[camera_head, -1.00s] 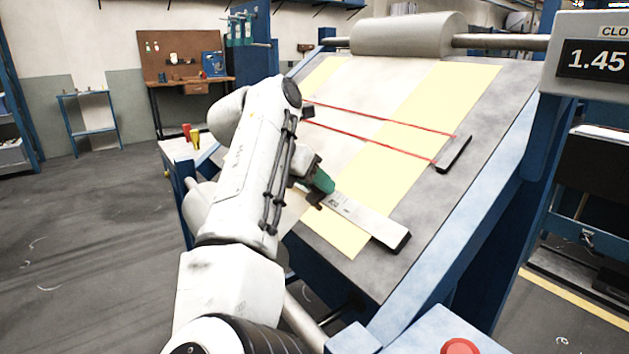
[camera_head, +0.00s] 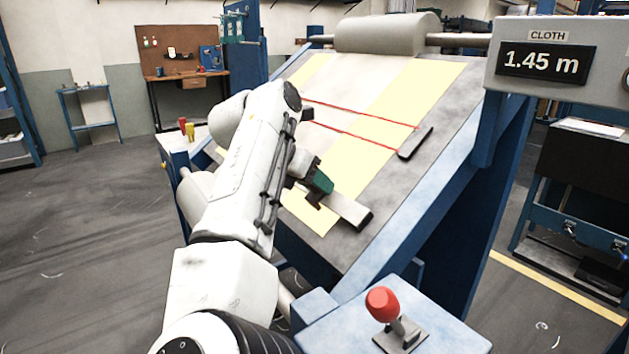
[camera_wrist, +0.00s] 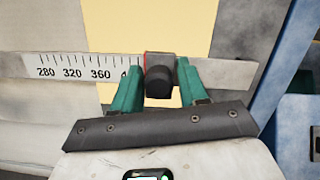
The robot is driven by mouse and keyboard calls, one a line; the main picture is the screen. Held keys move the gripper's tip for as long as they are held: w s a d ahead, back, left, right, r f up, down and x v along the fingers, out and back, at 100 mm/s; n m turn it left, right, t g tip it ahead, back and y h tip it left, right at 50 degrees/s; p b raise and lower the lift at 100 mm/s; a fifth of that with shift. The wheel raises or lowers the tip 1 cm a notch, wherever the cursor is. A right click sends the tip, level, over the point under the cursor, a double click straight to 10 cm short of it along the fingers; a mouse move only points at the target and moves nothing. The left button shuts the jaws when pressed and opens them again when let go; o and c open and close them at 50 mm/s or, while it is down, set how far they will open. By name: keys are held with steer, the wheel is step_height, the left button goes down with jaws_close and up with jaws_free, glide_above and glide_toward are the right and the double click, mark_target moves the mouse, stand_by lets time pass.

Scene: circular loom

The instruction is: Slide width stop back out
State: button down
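The width stop is a grey block with a black knob (camera_wrist: 159,76) and a red edge, on a numbered metal scale bar (camera_wrist: 60,68). In the wrist view the green fingers of my gripper (camera_wrist: 160,80) stand on both sides of the knob and appear closed on it. The numbers 280, 320 and 360 show left of the stop. In the head view my gripper (camera_head: 318,186) is over the bar (camera_head: 348,210), a short way from its black end cap (camera_head: 365,220). The stop itself is hidden there by my gripper.
The sloped board (camera_head: 410,80) carries yellow-edged cloth (camera_head: 395,95), two red lines and a black end piece (camera_head: 415,143). A cloth roll (camera_head: 385,33) lies on top. A red-knobbed lever (camera_head: 382,305) stands in front. The display (camera_head: 541,62) reads 1.45 m.

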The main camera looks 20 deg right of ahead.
steer(key=c, duration=0.8)
jaws_free()
steer(key=shift+s, duration=0.15)
steer(key=v, duration=1.1)
steer(key=shift+p, duration=0.3)
